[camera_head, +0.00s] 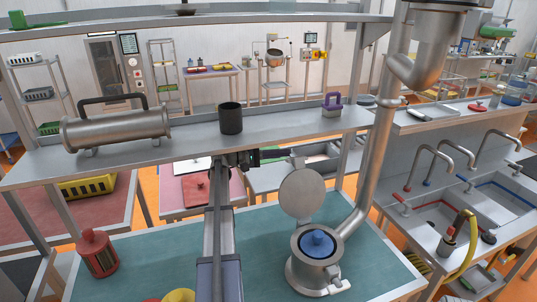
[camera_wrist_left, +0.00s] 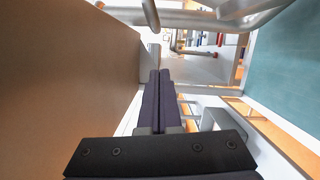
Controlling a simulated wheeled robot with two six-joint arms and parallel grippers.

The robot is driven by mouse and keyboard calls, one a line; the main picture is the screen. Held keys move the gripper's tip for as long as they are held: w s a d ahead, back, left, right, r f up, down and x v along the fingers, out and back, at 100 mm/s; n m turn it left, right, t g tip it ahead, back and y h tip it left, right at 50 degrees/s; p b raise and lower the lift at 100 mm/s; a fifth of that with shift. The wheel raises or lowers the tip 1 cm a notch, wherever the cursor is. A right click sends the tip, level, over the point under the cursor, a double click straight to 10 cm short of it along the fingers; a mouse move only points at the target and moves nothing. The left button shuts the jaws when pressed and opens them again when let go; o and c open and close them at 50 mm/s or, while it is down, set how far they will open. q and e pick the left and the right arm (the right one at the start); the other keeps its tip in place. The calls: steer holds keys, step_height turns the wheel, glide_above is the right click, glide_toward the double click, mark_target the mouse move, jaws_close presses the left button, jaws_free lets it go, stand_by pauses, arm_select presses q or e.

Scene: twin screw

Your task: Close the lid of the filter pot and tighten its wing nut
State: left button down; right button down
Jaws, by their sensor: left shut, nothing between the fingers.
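The metal filter pot (camera_head: 312,278) stands on the teal-topped table at the lower middle of the head view. Its round lid (camera_head: 298,193) stands up, open, at the pot's back. A blue round part (camera_head: 318,243) shows in the pot's mouth. A pale metal fitting (camera_head: 339,286), perhaps the wing nut, sticks out at the pot's front right. My left gripper (camera_head: 285,153) is shut and empty, behind and above the lid, pointing right near the shelf's front edge. Its dark fingers (camera_wrist_left: 160,73) lie together in the left wrist view. My right gripper is not in view.
A steel shelf (camera_head: 190,146) crosses above the table, holding a metal cylinder (camera_head: 117,130), a dark cup (camera_head: 230,118) and a purple-handled item (camera_head: 332,104). A thick pipe (camera_head: 372,165) rises right of the pot. A red canister (camera_head: 97,254) stands at left.

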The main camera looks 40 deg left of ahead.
mark_target(291, 169)
arm_select(q)
steer(key=shift+s+d+r, duration=0.15)
steer(key=shift+s+d, duration=0.35)
steer(key=shift+d, duration=0.3)
steer(key=shift+s+d+r, duration=0.15)
steer(key=shift+s+d, duration=0.3)
steer(key=shift+d, duration=0.3)
steer(key=shift+m, duration=0.8)
steer(key=d+r+p, duration=0.1)
steer(key=s+d+r+p, duration=0.1)
steer(key=d, duration=0.1)
steer(key=s+d+r+p, duration=0.1)
steer(key=p, duration=0.1)
steer(key=shift+s+d, duration=0.3)
steer(key=shift+d, duration=0.15)
steer(key=shift+a, duration=0.1)
